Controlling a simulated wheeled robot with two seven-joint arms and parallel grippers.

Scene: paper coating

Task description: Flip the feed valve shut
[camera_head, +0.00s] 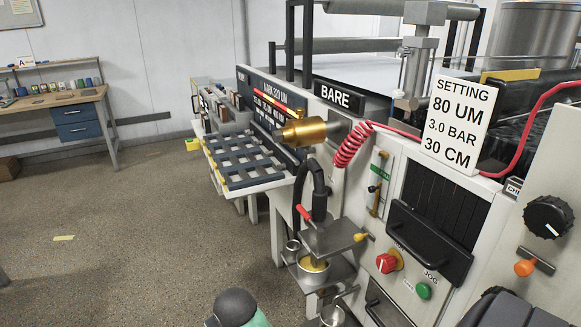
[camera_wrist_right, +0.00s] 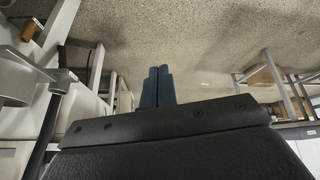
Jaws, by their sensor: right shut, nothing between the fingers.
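A small red lever (camera_head: 303,212) stands beside a black hose (camera_head: 318,190) above a flat grey plate (camera_head: 334,238) on the front of the coating machine. I cannot tell for certain whether this lever is the feed valve. A yellow-tipped handle (camera_head: 360,237) sticks out at the plate's right side. My right gripper (camera_wrist_right: 157,72) shows in the right wrist view, shut and empty, with its two dark blue fingers together over the speckled floor. No machine part touches its fingers there. My left gripper is not in view.
A red knob (camera_head: 386,263) and a green button (camera_head: 423,291) sit on the machine's front. A coiled red hose (camera_head: 350,146) hangs beside a brass cylinder (camera_head: 304,131). A slotted rack (camera_head: 240,160) juts out leftward. The floor (camera_head: 130,230) at left is mostly clear.

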